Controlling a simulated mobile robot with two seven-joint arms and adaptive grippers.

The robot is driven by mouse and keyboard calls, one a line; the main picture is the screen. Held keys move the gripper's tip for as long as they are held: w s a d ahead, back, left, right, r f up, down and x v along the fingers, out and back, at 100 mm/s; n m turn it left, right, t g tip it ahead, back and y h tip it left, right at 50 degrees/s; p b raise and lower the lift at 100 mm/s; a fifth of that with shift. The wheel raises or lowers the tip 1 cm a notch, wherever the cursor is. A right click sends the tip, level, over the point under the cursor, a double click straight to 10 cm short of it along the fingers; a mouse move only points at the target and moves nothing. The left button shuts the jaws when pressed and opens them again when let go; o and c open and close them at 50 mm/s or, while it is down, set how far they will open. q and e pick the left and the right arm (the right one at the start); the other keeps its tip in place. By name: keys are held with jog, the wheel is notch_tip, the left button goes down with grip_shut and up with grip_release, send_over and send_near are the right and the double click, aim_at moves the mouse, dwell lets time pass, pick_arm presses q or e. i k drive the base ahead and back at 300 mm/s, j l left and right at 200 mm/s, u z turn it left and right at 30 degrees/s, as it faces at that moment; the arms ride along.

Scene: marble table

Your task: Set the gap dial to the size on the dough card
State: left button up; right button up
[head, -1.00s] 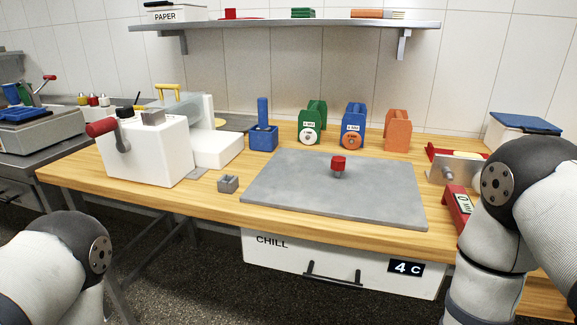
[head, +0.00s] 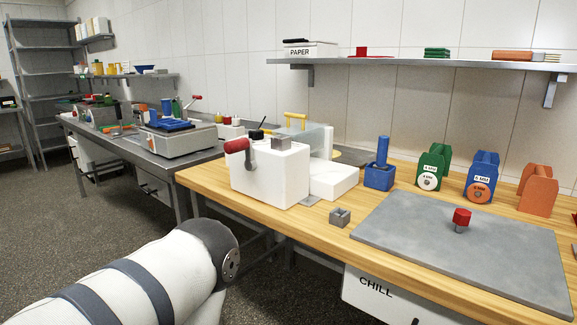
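A white machine (head: 270,172) with a red-handled crank (head: 237,146) stands at the left end of the wooden table. A dark lever and a small grey block (head: 281,143) sit on its top. I cannot make out a gap dial or its setting from here. No dough card can be clearly identified. My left arm comes in at the lower left, but its gripper is not in view. My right gripper is not in view.
A grey slab (head: 470,255) bears a red-topped piece (head: 461,219). Green (head: 434,165), blue (head: 482,175) and orange (head: 537,190) holders stand behind. A small grey block (head: 340,217) lies near the machine. A second counter (head: 150,150) stands at the left.

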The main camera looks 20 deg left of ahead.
aim_at(255, 135)
jog(key=z, duration=1.5)
jog(key=u, duration=2.25)
jog(key=i+j+z, duration=0.1)
jog(key=j+z, duration=0.65)
jog(key=j, duration=0.3)
jog(key=j+z, duration=0.4)
jog(key=j, duration=0.15)
